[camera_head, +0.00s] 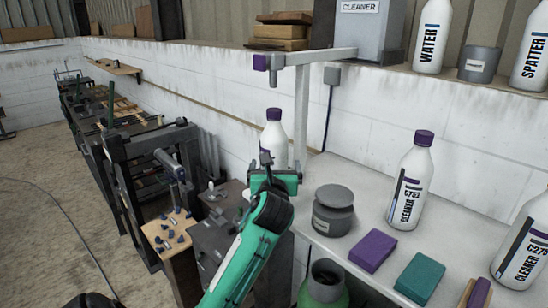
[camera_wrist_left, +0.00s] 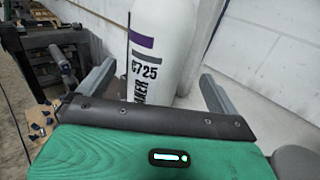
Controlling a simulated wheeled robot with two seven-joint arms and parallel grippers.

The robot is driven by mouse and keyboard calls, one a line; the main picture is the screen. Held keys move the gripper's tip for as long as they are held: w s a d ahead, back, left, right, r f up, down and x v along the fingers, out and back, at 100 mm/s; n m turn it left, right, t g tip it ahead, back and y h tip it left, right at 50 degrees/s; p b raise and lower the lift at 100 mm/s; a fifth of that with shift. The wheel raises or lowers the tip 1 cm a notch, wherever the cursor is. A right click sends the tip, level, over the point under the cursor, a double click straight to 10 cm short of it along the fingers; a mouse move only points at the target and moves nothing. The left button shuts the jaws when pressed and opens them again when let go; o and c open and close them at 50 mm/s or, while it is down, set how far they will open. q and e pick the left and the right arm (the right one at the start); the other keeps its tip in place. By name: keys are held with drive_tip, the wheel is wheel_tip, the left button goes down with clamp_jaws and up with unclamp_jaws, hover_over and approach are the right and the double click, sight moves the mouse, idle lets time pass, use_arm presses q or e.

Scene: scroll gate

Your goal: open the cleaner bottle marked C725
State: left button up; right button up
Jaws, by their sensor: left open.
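The white cleaner bottle marked C725 (camera_wrist_left: 160,40) fills the upper middle of the left wrist view, with a purple stripe above its number. In the head view the bottle (camera_head: 274,134) stands upright behind my left gripper, with its purple cap on. Its lower part and label are mostly hidden there. My left gripper (camera_head: 270,168) is open and level with the bottle's lower body. In the left wrist view its two fingers (camera_wrist_left: 158,72) point toward the bottle, one on each side; I cannot tell whether either touches it. My right gripper is not in view.
Two other purple-capped cleaner bottles (camera_head: 412,180) (camera_head: 523,245) stand to the right on the white bench. A grey jar (camera_head: 333,211), a purple block (camera_head: 372,251) and a teal block (camera_head: 419,277) lie between. A grey dispenser arm (camera_head: 318,57) extends above the bottle.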

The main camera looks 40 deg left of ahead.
sight(274, 157)
use_arm(q)
drive_tip(key=shift+w+a, duration=0.2)
drive_tip(key=shift+w, duration=0.05)
drive_tip(key=shift+w+a+r+p, duration=0.3)
drive_tip(key=shift+w+a+p, duration=0.1)
drive_tip(key=shift+a+p, duration=0.15)
drive_tip(key=p+x, duration=0.1)
drive_tip(key=x, duration=0.2)
drive_tip(key=shift+a+f, duration=0.15)
drive_tip(key=shift+a, duration=0.1)
drive_tip(key=shift+w+a, duration=0.1)
drive_tip(key=shift+w, duration=0.1)
drive_tip(key=shift+c, duration=0.5)
drive_tip(key=c, duration=1.2)
drive_tip(key=shift+o, duration=0.2)
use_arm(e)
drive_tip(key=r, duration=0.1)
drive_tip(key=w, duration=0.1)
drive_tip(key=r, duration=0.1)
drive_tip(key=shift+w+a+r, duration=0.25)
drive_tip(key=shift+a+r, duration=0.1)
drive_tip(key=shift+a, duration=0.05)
